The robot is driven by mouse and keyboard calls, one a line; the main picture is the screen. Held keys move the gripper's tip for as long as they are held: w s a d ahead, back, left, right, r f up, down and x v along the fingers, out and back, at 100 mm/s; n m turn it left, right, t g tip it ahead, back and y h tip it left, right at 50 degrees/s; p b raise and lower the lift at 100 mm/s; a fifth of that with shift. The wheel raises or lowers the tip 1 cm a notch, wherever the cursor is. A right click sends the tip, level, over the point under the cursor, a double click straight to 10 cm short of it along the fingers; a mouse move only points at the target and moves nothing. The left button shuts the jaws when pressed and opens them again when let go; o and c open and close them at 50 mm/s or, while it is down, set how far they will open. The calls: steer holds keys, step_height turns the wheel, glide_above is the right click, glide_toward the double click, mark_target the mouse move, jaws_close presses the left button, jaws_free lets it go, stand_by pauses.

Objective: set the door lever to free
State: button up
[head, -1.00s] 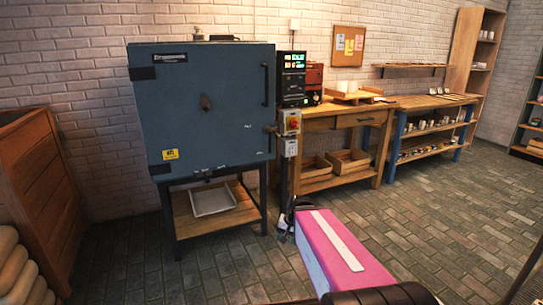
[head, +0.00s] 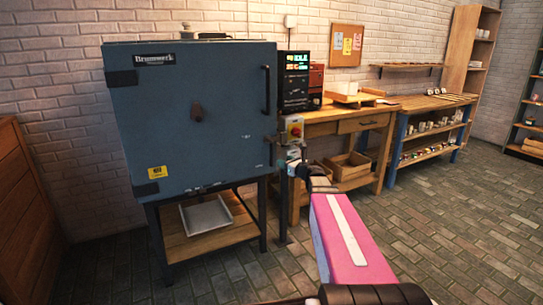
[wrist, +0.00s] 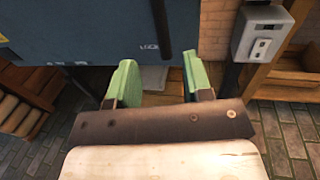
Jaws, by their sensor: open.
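The blue kiln (head: 190,120) stands on a dark frame, its door shut. In the wrist view a dark bar (wrist: 160,25), which looks like the door lever, hangs straight down on the kiln front (wrist: 90,30). A label reading LOCK (wrist: 149,47) is just left of its lower end. In the head view the lever area (head: 271,140) is at the door's right edge, small and hard to make out. My gripper (wrist: 160,82) is open and empty, its green fingers below and apart from the bar. It also shows in the head view (head: 293,160), beside the kiln's lower right.
A grey switch box (wrist: 262,33) is close on the right of my gripper; a box with a red button (head: 295,128) is on the same post. A wooden workbench (head: 350,118) stands right of it. A tray (head: 207,216) lies under the kiln. The floor in front is clear.

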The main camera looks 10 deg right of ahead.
mark_target(272, 154)
steer(key=x, duration=1)
steer(key=shift+w+a, duration=0.15)
steer(key=shift+w, duration=0.2)
jaws_close()
